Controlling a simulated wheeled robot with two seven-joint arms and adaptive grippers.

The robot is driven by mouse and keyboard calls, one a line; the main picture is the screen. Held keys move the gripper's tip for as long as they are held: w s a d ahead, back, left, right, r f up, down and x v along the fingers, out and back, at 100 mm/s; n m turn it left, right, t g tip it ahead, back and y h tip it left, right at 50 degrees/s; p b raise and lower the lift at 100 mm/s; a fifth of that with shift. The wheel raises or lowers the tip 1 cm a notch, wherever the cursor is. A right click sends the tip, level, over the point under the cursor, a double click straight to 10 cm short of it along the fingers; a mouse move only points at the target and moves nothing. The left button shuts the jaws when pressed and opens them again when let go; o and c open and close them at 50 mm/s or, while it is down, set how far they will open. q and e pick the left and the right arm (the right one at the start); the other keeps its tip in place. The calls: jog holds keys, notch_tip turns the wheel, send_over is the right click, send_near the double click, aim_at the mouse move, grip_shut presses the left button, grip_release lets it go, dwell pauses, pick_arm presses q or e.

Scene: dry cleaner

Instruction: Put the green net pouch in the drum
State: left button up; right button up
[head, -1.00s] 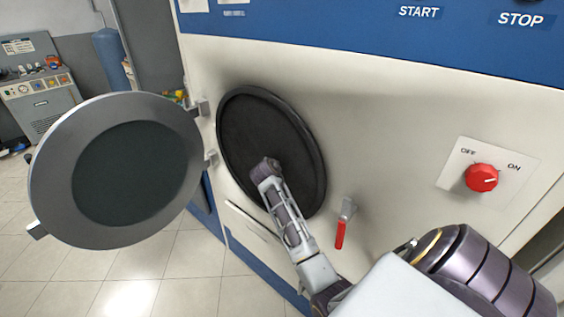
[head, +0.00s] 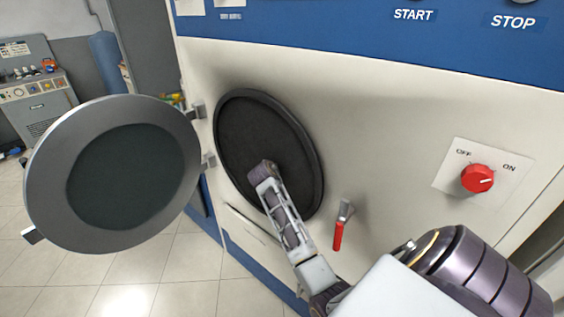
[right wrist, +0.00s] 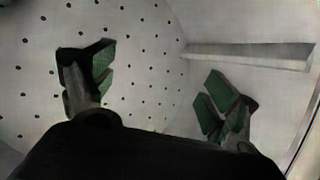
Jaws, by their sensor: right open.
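The drum opening (head: 245,135) is a dark round hole in the front of the white machine, and my right arm reaches into it. The right wrist view shows the drum's pale perforated inner wall (right wrist: 140,30) with a raised rib (right wrist: 250,56) at the right. My right gripper (right wrist: 157,82) is inside the drum, its two green-padded fingers spread wide with nothing between them. The head view does not show its fingers. I cannot make out the green net pouch in either view. My left gripper is out of view.
The round door (head: 40,180) with its dark window stands swung open to the left of the opening. A red-handled lever (head: 338,232) sits below right of the opening, and a red OFF/ON knob (head: 477,178) further right. Tiled floor (head: 150,270) lies free below the door.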

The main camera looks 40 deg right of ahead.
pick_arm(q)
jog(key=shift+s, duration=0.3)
pick_arm(e)
jog(key=v, duration=1.2)
jog(key=shift+r, duration=0.1)
dwell(1.1)
